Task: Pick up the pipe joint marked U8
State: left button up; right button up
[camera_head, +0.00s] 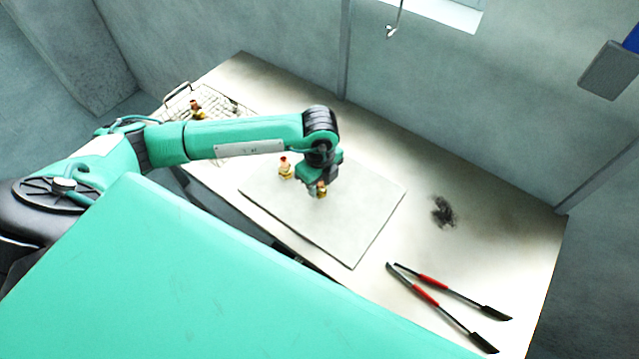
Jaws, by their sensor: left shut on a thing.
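My left gripper (319,185) points down over the light square board and is shut on a small brass pipe joint (321,188). Whether that joint touches the board, I cannot tell. A second brass pipe joint with a reddish top (285,168) stands on the board just left of the gripper, apart from it. A third brass joint (196,110) is at the wire mesh tray at the back left. The markings are too small to read, so I cannot tell which joint is U8. My right gripper is not in view.
The board (352,235) lies on a pale table. The mesh tray (237,111) is partly hidden behind my left arm. Long red-and-black handled tools (432,280) lie at the front right. A dark smudge (443,211) marks the table. The right side between them is clear.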

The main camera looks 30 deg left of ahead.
pick_arm(q)
notch_tip(320, 180, up, 18)
jog(key=b, duration=0.4)
jog(key=shift+r, duration=0.25)
jog(key=shift+r+b, duration=0.3)
jog(key=shift+r, duration=0.4)
